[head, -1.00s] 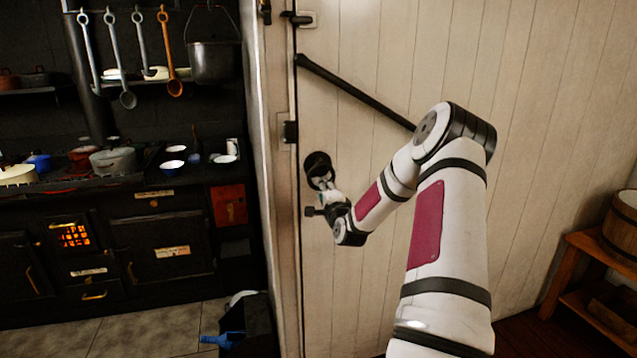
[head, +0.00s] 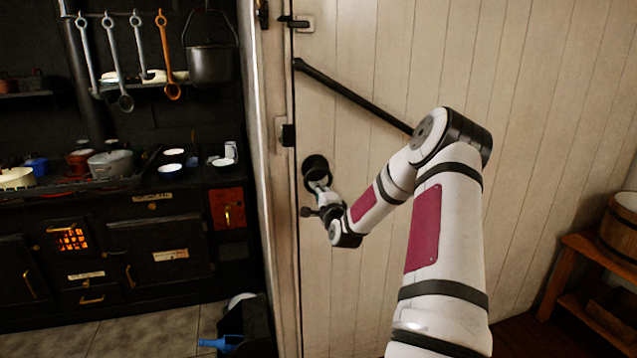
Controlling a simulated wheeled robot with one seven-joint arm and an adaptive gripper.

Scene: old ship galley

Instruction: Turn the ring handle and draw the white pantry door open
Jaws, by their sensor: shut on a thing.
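The white pantry door (head: 360,50) is made of vertical planks and fills the middle and right of the head view. Its left edge lies along the door frame (head: 278,180), and I see no clear gap there. The ring handle (head: 315,166) shows as a dark round fitting near that left edge. My gripper (head: 319,184) reaches it from below and right and is shut on the ring. My wrist and fingers hide part of the ring, so its exact turn cannot be told.
A dark diagonal bar (head: 350,89) crosses the door above my arm. A black latch (head: 296,22) sits at the upper edge. The stove (head: 150,240) with pots stands left. A wooden stand (head: 575,265) with a bucket (head: 620,225) stands right. A dark bin (head: 245,320) sits on the floor.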

